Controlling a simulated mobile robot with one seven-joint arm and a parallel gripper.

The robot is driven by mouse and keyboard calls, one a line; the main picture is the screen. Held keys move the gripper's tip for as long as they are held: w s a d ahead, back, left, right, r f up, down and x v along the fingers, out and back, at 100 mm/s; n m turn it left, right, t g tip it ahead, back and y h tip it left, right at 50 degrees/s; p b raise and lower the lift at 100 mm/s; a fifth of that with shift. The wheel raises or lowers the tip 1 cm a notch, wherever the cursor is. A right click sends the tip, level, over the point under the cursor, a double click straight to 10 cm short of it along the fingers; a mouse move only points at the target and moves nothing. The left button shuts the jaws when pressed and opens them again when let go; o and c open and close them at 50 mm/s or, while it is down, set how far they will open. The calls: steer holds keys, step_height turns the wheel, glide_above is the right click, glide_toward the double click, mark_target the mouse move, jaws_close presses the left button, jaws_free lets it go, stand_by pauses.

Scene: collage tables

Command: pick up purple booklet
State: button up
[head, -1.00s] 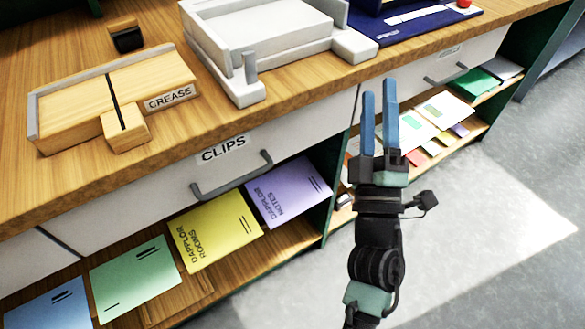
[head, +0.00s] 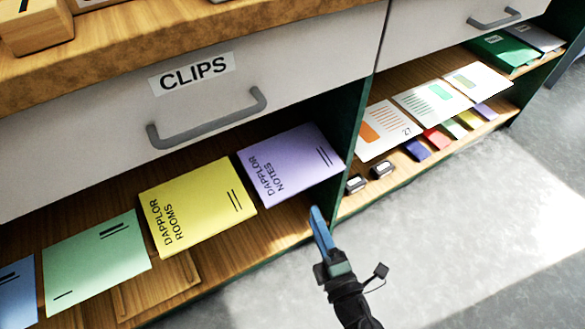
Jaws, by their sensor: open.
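The purple booklet (head: 290,163), printed "DAPPLOR NOTES", lies flat on the low wooden shelf under the drawer marked "CLIPS". It is the rightmost of the row of booklets, close to a dark green divider. My gripper (head: 318,214) is just in front of the shelf's front edge, below and right of the purple booklet. It appears apart from the booklet and holds nothing that I can see. The fingers overlap in this view, so the gap between them is hidden.
A yellow booklet (head: 196,207) lies left of the purple one, then a green (head: 97,265) and a blue booklet (head: 18,292). The green divider (head: 356,125) stands right of it. The drawer handle (head: 208,120) juts out above. Grey floor (head: 450,220) in front is clear.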

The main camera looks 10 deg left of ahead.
mark_target(304, 189)
steer(key=b+x, duration=0.2)
steer(key=x, duration=0.5)
steer(key=shift+w+r, duration=0.2)
steer(key=shift+r, duration=0.2)
steer(key=shift+c, duration=0.2)
jaws_close()
stand_by(0.8)
